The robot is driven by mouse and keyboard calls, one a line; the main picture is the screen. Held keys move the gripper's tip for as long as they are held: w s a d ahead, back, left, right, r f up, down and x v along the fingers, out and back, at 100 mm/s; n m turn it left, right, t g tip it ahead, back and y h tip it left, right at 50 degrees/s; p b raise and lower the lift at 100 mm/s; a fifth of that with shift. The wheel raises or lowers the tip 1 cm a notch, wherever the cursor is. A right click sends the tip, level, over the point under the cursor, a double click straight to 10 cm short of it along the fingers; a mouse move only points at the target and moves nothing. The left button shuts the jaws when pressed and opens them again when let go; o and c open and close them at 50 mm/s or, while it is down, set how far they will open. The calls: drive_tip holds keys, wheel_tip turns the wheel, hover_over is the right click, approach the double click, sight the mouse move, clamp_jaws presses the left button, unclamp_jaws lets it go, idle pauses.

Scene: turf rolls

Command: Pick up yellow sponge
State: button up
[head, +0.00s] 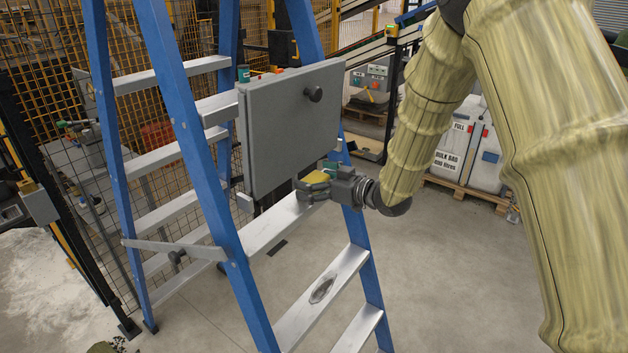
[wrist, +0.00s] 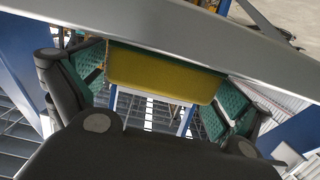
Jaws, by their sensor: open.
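The yellow sponge (head: 317,178) is small in the head view, at a step of the blue ladder beside the lower right corner of a grey panel. In the wrist view the sponge (wrist: 160,75) shows a yellow face with a green strip along its top edge. My gripper (head: 312,187) is right at the sponge, coming from the right. In the wrist view my gripper (wrist: 160,92) is open, with a green-padded finger on each side of the sponge. I cannot tell whether the pads touch it. Part of the sponge is hidden by the fingers in the head view.
The grey panel (head: 290,125) with a black knob stands close beside my gripper. Blue ladder rails (head: 190,150) and metal steps (head: 325,290) surround the spot. A mesh fence (head: 60,170) is at left.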

drive_tip(key=c, duration=1)
drive_tip(key=shift+r, duration=0.1)
